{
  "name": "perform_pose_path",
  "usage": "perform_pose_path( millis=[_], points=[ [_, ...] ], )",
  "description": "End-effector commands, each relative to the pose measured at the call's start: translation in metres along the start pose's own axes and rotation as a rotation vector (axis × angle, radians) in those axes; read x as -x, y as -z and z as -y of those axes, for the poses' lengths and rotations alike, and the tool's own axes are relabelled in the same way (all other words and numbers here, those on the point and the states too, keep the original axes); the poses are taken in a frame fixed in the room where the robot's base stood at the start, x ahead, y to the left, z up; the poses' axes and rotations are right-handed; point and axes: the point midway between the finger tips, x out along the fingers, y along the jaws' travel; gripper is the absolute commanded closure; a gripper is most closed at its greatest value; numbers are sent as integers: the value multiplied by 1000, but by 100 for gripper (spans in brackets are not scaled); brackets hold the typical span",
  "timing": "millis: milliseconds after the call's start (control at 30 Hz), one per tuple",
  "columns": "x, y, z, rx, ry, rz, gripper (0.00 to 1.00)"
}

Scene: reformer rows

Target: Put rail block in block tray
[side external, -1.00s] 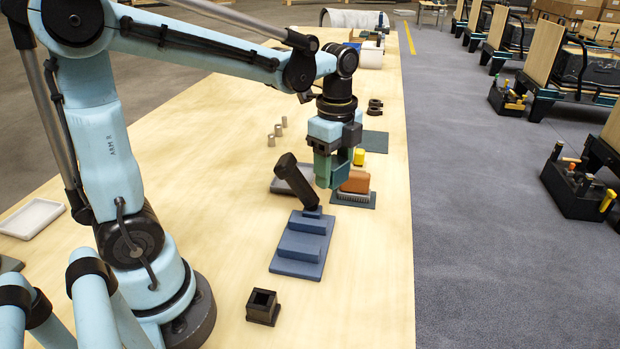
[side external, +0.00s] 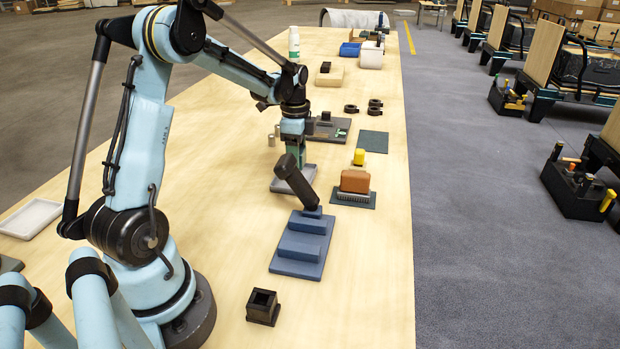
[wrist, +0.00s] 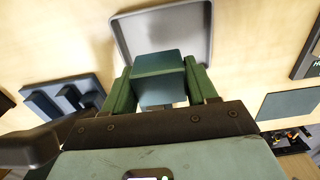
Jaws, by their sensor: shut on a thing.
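The rail block (wrist: 160,72) is a teal-blue block between the green fingers of my gripper (wrist: 160,88) in the wrist view. My gripper (side external: 296,157) is shut on it. The block tray (wrist: 203,24), shallow and grey with a raised rim, lies beyond the block in the wrist view, and the block overlaps its near part. In the side view the tray (side external: 281,186) lies under my gripper, partly hidden behind a dark slanted handle. The block is hard to make out there, and I cannot tell whether it touches the tray.
A brown-topped brush (side external: 354,182) on a dark mat is to the right. A black square socket (side external: 263,306) stands nearer. Bare table lies left of the tray.

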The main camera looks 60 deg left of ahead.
Motion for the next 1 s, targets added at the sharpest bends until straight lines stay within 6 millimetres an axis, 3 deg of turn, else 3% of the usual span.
perform_pose_path(
  millis=[200, 500, 900, 933, 1000],
  points=[
    [-12, -9, 9, -1, 0, 0, 75],
    [-47, -9, 9, -1, 1, 1, 75],
    [-51, -9, 8, -1, 1, 1, 75],
    [-51, -9, 8, -1, 1, 1, 41],
    [-51, -9, 8, -1, 1, 0, 30]
  ],
)
